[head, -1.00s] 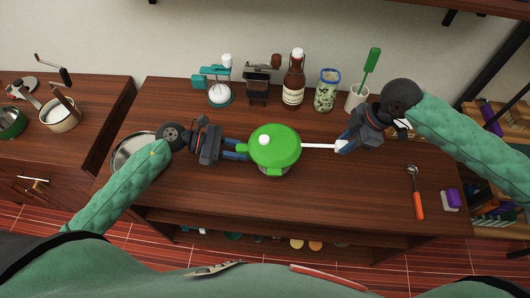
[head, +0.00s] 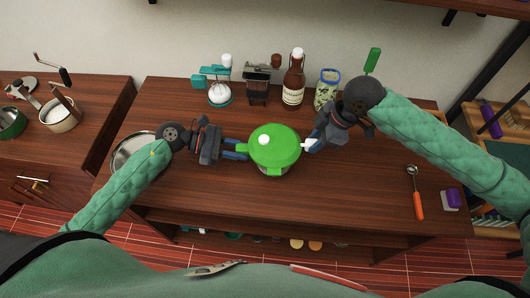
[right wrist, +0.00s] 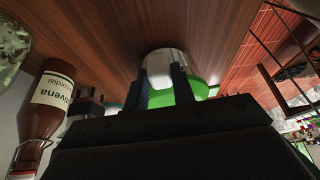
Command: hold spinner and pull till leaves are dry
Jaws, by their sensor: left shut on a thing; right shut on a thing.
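The salad spinner (head: 275,147) has a green lid with a white knob and stands upright on the wooden counter. It also shows in the right wrist view (right wrist: 187,90), partly hidden by the gripper. My left gripper (head: 243,151) is shut on the spinner's left side handle. My right gripper (head: 308,146) is shut on the white pull handle, close against the lid's right side. My right gripper's fingers also show in the right wrist view (right wrist: 160,88). The leaves cannot be seen under the lid.
A brown bottle (head: 294,82), a green-filled jar (head: 326,88) and a teal-topped device (head: 219,88) stand along the back. A metal pan (head: 130,150) is partly behind my left arm. An orange-handled scoop (head: 416,193) and a purple-and-white block (head: 451,198) lie right. The front counter is clear.

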